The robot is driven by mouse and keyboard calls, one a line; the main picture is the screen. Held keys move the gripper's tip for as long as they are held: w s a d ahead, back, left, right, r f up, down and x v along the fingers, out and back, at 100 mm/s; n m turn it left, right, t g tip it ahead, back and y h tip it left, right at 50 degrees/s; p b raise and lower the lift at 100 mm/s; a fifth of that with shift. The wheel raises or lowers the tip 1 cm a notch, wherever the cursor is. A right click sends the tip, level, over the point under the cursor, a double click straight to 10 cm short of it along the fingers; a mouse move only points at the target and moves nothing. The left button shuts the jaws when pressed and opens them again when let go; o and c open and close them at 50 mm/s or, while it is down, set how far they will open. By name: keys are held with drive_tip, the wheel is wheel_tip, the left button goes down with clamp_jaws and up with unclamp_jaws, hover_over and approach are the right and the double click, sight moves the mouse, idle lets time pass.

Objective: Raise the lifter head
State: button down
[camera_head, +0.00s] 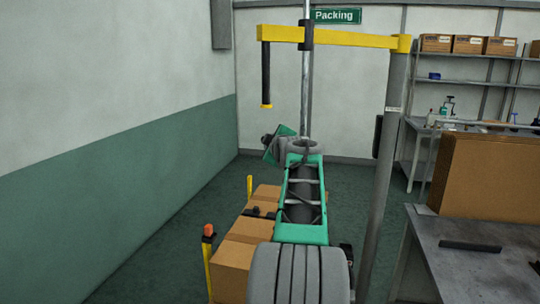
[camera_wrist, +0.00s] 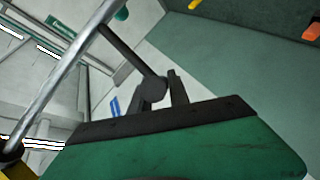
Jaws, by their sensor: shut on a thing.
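The lifter has a grey post (camera_head: 390,130) and a yellow beam (camera_head: 350,40). A steel rod (camera_head: 305,85) runs down through a black collar on the beam; it crosses the left of the wrist view (camera_wrist: 65,75). A dark handle bar (camera_wrist: 128,55) appears to stick out from this rod. My gripper (camera_wrist: 158,92) is shut on the bar's round end, with one dark finger on each side. In the head view my gripper (camera_head: 268,140) is left of the rod, well below the beam. My arm hides the rod's lower end, so I cannot make out the lifter head there.
A black tube (camera_head: 266,75) with a yellow tip hangs from the beam's left end. Brown cartons (camera_head: 238,254) lie below my arm, beside an orange-topped yellow post (camera_head: 208,250). A grey table (camera_head: 480,262) with a large carton (camera_head: 490,178) stands right. Floor at left is clear.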

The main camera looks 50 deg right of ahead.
drive_tip(key=shift+r, duration=0.55)
drive_tip(key=c, duration=1.3)
unclamp_jaws()
drive_tip(key=shift+f, duration=0.2)
drive_tip(key=shift+s, duration=0.1)
drive_tip(key=b+v, duration=0.2)
drive_tip(key=v, duration=0.5)
drive_tip(key=shift+s+a+r, duration=0.1)
drive_tip(key=shift+s+a, duration=0.2)
